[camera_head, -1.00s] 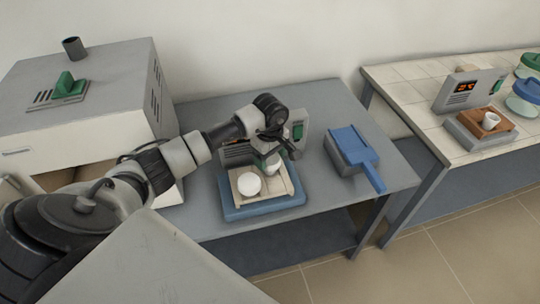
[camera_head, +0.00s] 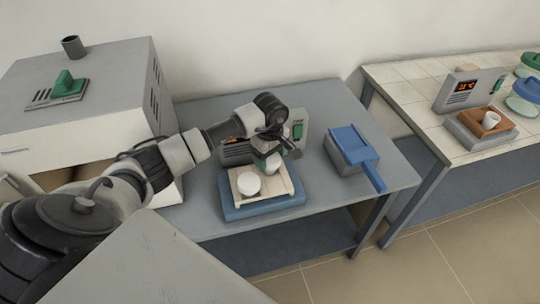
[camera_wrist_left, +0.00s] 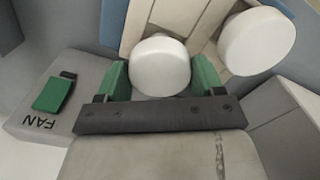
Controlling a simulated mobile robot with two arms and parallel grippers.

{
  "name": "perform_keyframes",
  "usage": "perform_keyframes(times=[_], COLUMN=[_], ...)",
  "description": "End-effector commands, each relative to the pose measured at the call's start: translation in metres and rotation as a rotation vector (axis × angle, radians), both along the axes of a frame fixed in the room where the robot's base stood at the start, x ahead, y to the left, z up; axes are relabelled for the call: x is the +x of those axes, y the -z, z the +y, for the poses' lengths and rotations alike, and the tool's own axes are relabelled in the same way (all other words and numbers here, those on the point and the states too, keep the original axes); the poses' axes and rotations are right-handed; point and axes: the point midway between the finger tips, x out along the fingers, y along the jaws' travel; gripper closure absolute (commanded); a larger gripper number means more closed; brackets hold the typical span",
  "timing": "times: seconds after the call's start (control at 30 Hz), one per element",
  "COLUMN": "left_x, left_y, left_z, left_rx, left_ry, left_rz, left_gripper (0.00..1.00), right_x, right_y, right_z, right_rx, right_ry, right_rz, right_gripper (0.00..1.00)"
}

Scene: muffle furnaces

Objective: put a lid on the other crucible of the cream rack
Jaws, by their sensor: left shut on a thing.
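The cream rack (camera_head: 235,187) sits on a blue base on the grey table. A white lidded crucible (camera_head: 248,184) stands in its left part; its round white lid also shows at the right of the left wrist view (camera_wrist_left: 257,42). My left gripper (camera_head: 270,162) is over the rack's back right part. In the left wrist view its green fingers (camera_wrist_left: 161,78) are shut on a second round white lid (camera_wrist_left: 160,66). The lid hides what is under it, so I cannot tell whether it touches the crucible. My right gripper is not in view.
A grey unit with a green switch (camera_head: 298,131) stands just behind the rack. A blue tool (camera_head: 352,150) lies to the right on the table. A large grey furnace (camera_head: 80,100) stands at the left. A tiled bench (camera_head: 415,85) is further right.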

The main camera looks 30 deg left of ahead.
Motion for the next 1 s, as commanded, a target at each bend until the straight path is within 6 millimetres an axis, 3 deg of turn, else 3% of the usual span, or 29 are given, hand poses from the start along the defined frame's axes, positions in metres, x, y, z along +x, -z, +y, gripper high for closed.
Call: perform_keyframes(times=[0.13, 0.17, 0.33, 1.0], left_x=[-0.0001, -0.0001, -0.0001, -0.0001], left_y=[-0.0001, 0.0000, 0.0000, 0.0001], left_z=[0.0002, 0.0002, 0.0002, 0.0001], left_rx=[0.000, 0.000, 0.000, 0.000], left_ry=[0.000, 0.000, 0.000, 0.000], left_rz=[0.000, 0.000, 0.000, 0.000], left_gripper=[0.54, 0.29, 0.03, 0.00], right_x=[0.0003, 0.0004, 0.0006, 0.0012], right_y=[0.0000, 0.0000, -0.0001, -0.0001], right_z=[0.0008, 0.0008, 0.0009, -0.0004], right_rx=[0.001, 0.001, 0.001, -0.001], right_ry=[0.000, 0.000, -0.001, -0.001], right_rz=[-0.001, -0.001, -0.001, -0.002], right_gripper=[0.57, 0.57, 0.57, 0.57])
